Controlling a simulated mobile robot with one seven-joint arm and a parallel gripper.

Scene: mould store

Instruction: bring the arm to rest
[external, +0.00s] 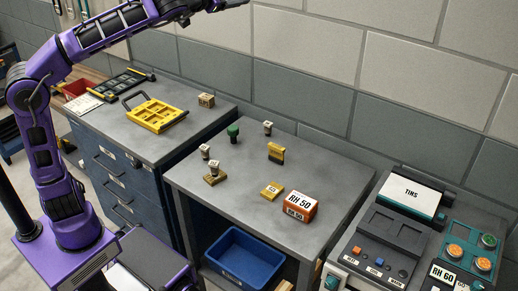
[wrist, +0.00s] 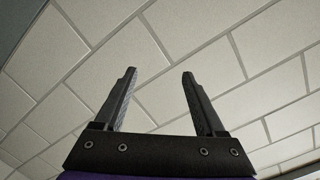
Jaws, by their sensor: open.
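My purple arm is raised at the left of the external view, with its upper links reaching right along the top edge. My gripper (wrist: 158,98) shows in the wrist view with its two dark fingers apart and nothing between them. Behind the fingers there is only the pale block wall (wrist: 140,60). In the external view the gripper's end is at or beyond the top edge, high above the benches and touching nothing that I can see.
The grey table (external: 240,212) bears an orange RH 50 box (external: 297,207), a yellow block (external: 271,190), a green knob (external: 233,132) and several small pieces. A blue bin (external: 243,262) sits below. A yellow frame (external: 155,115) lies on the cabinet (external: 185,143). A TINS console (external: 385,238) stands right.

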